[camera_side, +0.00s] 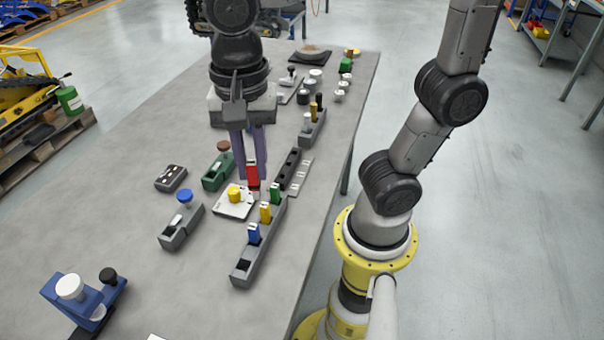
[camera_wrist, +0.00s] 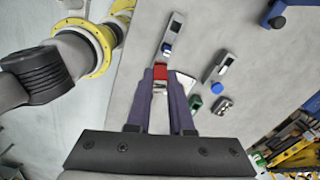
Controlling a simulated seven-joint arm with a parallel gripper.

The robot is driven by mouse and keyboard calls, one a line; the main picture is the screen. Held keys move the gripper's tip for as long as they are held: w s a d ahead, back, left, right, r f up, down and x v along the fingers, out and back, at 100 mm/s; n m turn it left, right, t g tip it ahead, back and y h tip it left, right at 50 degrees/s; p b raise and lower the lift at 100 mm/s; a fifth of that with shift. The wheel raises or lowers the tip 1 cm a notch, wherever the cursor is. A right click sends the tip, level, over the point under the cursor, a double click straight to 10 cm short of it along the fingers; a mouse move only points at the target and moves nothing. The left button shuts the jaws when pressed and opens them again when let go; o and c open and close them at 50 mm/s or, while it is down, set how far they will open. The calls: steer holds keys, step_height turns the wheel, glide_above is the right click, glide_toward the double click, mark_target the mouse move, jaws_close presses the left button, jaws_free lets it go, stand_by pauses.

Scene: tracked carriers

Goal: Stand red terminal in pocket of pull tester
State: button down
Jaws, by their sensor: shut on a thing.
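My gripper (camera_side: 252,174) points down over the middle of the table, shut on the red terminal (camera_side: 253,180). The red terminal is upright, with a pale lower end. In the wrist view it shows red (camera_wrist: 160,71) between the two purple fingers (camera_wrist: 160,82). Its lower end is close to a grey rack (camera_side: 257,243) holding blue, yellow and green terminals; I cannot tell how high it is above the table. Several small fixtures stand nearby: a green one with a brown knob (camera_side: 216,172), a grey one with a blue knob (camera_side: 181,228) and a blue one (camera_side: 90,305). I cannot tell which is the pull tester.
A white plate with a yellow knob (camera_side: 233,208) lies just left of the rack. A dark slotted bar (camera_side: 290,168) and another rack (camera_side: 312,128) stand behind, to the right. A small dark block (camera_side: 171,178) is at left.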

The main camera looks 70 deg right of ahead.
steer(key=w+d+f+m, duration=0.1)
steer(key=w+d+f, duration=0.1)
steer(key=w+d, duration=0.5)
steer(key=w+d+f+m, duration=0.1)
steer(key=w+d+f, duration=0.15)
steer(key=w, duration=0.85)
steer(key=w+d+f+m, duration=0.1)
steer(key=d+f, duration=0.4)
steer(key=f, duration=0.2)
steer(key=shift+w+f, duration=0.25)
steer(key=shift+f, duration=0.05)
steer(key=shift+d+f, duration=0.1)
steer(key=shift+f, duration=1.5)
stand_by(1.4)
steer(key=shift+c, duration=1.2)
jaws_free()
steer(key=shift+r, duration=0.1)
